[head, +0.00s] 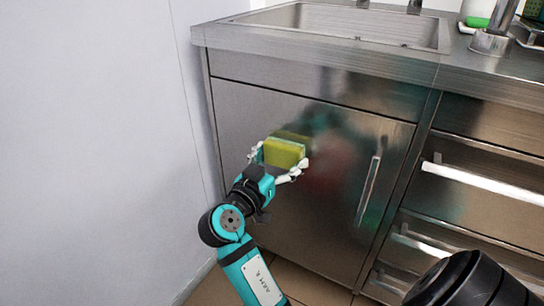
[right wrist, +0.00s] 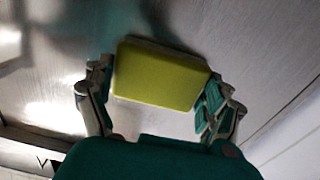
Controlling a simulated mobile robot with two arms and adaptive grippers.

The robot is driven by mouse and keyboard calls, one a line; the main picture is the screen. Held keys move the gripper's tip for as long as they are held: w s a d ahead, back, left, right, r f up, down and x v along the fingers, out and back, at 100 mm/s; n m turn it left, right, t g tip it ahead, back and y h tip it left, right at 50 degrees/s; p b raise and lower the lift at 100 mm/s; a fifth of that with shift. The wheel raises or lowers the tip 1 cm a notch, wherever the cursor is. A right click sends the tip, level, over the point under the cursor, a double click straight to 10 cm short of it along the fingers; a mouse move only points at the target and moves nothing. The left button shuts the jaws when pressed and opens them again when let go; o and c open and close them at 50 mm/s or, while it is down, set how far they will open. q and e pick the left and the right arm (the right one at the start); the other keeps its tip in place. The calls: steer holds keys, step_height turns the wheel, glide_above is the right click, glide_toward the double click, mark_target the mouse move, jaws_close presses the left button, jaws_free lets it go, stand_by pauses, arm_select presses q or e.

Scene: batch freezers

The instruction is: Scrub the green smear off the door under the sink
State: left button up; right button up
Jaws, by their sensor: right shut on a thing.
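My right gripper (head: 279,161) is shut on a yellow-green sponge (head: 284,153), a finger on each side of it. It holds the sponge at the upper left-middle of the steel door (head: 250,115) under the sink. In the right wrist view the sponge (right wrist: 160,77) sits between the fingers, its broad yellow face towards the camera. It is at or very close to the door; contact is not clear. A yellowish patch just above the sponge may be its reflection. I cannot make out the green smear for certain; teal and reddish tints on the door look like reflections. My left gripper is not in view.
The sink (head: 345,22) is set in the steel counter above the door. A vertical door handle (head: 369,189) juts out on the right. Drawers with bar handles (head: 485,180) stand further right. A white wall (head: 95,140) closes the left side.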

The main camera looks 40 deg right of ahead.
steer(key=s, duration=0.1)
steer(key=s+d, duration=0.1)
steer(key=s, duration=0.1)
steer(key=s+d, duration=0.1)
steer(key=s, duration=0.1)
steer(key=shift+d+b, duration=0.2)
steer(key=shift+b, duration=0.1)
